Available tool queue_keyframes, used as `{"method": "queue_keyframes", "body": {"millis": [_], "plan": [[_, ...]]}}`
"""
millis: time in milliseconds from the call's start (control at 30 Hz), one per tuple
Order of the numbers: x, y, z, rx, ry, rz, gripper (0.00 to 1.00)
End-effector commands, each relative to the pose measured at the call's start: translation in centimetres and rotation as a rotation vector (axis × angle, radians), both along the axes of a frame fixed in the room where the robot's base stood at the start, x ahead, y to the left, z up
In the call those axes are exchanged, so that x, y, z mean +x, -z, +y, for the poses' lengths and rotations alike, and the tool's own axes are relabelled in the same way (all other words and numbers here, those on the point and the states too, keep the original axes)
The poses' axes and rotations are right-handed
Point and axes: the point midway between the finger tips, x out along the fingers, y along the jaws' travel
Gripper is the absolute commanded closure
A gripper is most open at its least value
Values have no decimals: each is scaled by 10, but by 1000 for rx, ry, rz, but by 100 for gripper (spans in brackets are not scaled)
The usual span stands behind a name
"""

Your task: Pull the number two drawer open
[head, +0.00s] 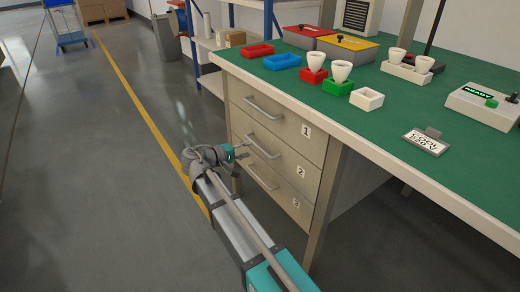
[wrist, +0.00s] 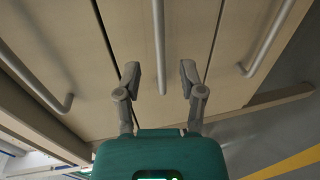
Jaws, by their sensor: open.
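The number two drawer (head: 285,165) is the middle of three in the bench and looks closed. Its label "2" is on the right of its front. Its grey bar handle (head: 262,146) runs along the front. My gripper (head: 243,150) is at the near-left part of this handle. In the wrist view my gripper (wrist: 160,78) is open, with one finger on each side of the middle handle (wrist: 159,40). The bar's end lies between the fingertips, with a gap on both sides, and neither finger seems to touch it.
Drawer one's handle (head: 263,108) is above and drawer three's handle (head: 262,178) below. The green bench top (head: 385,110) holds small trays, cups and a device. The grey floor (head: 120,190) left of the drawers is open, with a yellow line (head: 135,95).

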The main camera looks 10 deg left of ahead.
Motion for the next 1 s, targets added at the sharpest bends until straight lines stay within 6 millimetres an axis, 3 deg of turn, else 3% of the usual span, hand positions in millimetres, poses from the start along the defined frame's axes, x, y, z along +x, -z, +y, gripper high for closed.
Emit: {"method": "queue_keyframes", "body": {"millis": [400,833,867,1000], "plan": [[36,10,-31,1,1,-1,49],[40,11,-36,0,2,0,49],[40,11,-36,0,2,0,51],[40,11,-36,0,2,0,77]]}}
